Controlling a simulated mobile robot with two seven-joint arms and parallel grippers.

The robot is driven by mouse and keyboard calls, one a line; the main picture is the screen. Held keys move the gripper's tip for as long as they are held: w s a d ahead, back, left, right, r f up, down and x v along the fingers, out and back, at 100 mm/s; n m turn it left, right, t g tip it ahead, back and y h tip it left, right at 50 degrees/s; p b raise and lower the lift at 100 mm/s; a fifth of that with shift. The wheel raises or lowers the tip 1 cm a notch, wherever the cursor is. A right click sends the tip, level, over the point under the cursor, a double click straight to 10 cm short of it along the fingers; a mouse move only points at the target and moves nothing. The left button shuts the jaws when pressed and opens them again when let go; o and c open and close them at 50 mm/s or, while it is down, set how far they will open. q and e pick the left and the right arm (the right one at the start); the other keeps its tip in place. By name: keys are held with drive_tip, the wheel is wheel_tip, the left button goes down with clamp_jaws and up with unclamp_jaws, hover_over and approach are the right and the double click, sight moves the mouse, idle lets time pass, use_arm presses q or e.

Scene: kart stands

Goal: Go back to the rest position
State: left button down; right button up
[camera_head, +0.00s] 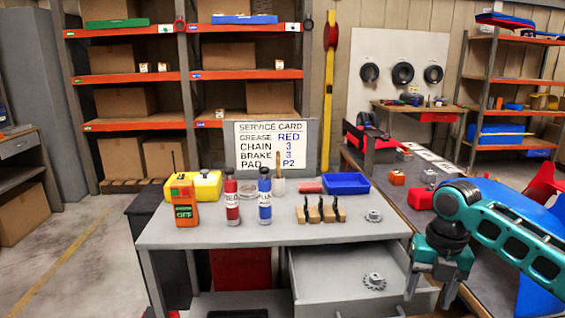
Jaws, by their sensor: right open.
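My right gripper (430,284) hangs at the lower right on its teal arm, fingers pointing down. It is open, with nothing visible between the fingers. It is beside the right end of the grey workbench (290,232), in front of the open drawer's right side. My left gripper is not in view.
The bench holds a red bottle (232,203), a blue bottle (265,200), an orange device (184,205), a blue tray (346,183) and a sprocket (373,216). The open drawer (325,275) holds another sprocket (374,282). Clear floor (70,260) lies left.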

drive_tip(key=s+a+f+m+t+y, duration=0.2)
drive_tip(key=s+a+f+m+t, duration=0.1)
drive_tip(key=a+f+m, duration=0.5)
drive_tip(key=s+a+f+m+t+y, duration=0.2)
drive_tip(key=a+f+m, duration=0.35)
drive_tip(key=f, duration=0.35)
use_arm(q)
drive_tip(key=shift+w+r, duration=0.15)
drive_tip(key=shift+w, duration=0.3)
use_arm(e)
drive_tip(key=s+d+f+m+t+h, duration=0.1)
drive_tip(key=s+d+f+m+t, duration=0.1)
drive_tip(key=s+m, duration=0.5)
drive_tip(key=s+d+f+m+t+h, duration=0.1)
drive_tip(key=s+m+t, duration=0.3)
drive_tip(key=s+m, duration=0.3)
drive_tip(key=shift+s+d+f+m+h, duration=0.2)
drive_tip(key=shift+d+f+m+h, duration=0.15)
drive_tip(key=shift+m, duration=0.9)
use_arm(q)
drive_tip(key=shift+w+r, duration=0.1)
use_arm(e)
drive_tip(key=shift+f, duration=0.1)
drive_tip(key=shift+c, duration=0.2)
